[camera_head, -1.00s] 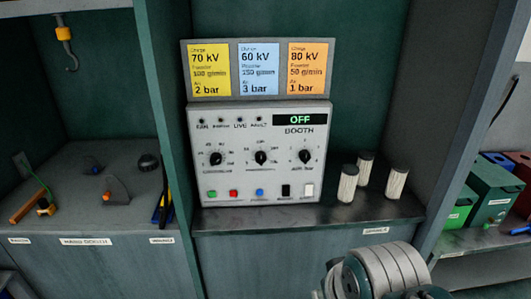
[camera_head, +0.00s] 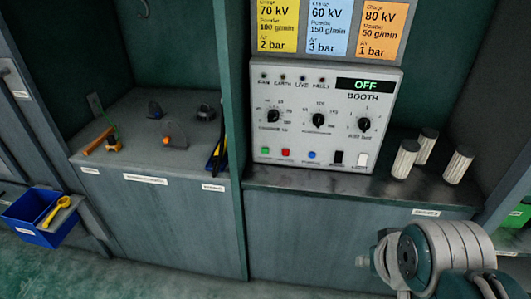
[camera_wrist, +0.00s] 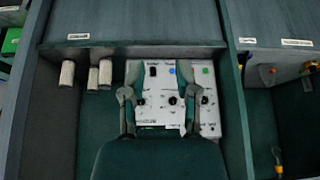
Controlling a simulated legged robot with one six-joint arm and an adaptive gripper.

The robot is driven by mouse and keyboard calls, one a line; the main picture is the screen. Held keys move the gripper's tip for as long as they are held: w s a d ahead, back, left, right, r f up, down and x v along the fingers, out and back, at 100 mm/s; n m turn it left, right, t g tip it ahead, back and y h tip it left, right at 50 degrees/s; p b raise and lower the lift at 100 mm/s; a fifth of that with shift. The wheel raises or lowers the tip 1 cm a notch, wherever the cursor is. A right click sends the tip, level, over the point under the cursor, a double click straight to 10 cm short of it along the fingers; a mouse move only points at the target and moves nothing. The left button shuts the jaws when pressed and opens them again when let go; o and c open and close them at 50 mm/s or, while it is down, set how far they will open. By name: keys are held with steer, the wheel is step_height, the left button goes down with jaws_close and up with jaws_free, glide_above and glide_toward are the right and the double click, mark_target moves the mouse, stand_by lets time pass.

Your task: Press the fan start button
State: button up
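The grey booth control panel (camera_head: 325,118) stands upright on the counter. Its display (camera_head: 366,85) reads OFF. Along its bottom row are a green button (camera_head: 265,151), a red button (camera_head: 286,152) and a blue button (camera_head: 312,154); their labels are too small to read. A black switch (camera_head: 338,157) and a white switch (camera_head: 362,160) sit to their right. The wrist view shows the panel (camera_wrist: 155,85) upside down, with the green button (camera_wrist: 206,69) at its right. My gripper (camera_wrist: 156,92) is open and empty, its fingers apart in front of the panel.
Three pale cylinders (camera_head: 404,160) stand on the counter right of the panel. Coloured setting cards (camera_head: 327,27) hang above it. A divider post (camera_head: 234,150) separates a left bay with small tools. A blue bin (camera_head: 40,220) is at far left.

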jaws_close()
stand_by(1.2)
